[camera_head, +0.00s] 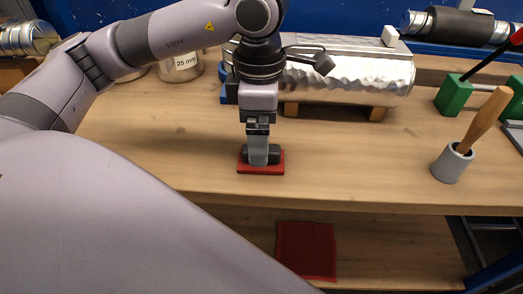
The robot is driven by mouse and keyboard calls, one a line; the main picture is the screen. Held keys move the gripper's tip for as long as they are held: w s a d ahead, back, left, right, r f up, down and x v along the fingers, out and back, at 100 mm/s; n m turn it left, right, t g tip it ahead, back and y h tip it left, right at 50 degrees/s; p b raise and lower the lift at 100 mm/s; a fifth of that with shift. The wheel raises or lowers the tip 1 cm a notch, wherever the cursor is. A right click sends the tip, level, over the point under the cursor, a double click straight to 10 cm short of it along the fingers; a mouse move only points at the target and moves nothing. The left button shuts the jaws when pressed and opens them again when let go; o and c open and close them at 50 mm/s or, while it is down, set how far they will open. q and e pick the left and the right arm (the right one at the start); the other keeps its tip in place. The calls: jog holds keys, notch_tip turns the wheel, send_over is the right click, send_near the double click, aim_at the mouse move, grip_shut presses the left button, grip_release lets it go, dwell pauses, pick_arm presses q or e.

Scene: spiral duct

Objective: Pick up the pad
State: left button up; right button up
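A red pad (272,169) with a dark block or handle on its top lies flat on the wooden bench, near the front edge. My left gripper (258,161) points straight down at it. Its grey fingers reach down to the dark part of the pad and cover its middle. Only the near finger shows clearly, so I cannot tell whether the fingers are closed on the handle. My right gripper is not in view.
A foil-wrapped duct (345,78) rests on wooden supports behind the gripper. A grey cup (448,166) with a wooden-handled tool and green blocks (453,94) stand at right. A dark red sheet (306,249) lies on the lower shelf. Bench is clear around the pad.

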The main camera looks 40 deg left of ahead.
pick_arm(q)
jog(key=f, duration=0.5)
jog(key=shift+w, duration=0.2)
jog(key=c, duration=1.2)
jog(key=shift+r, duration=0.2)
notch_tip(320, 180, up, 20)
jog(key=p, duration=0.3)
jog(key=shift+f, duration=0.1)
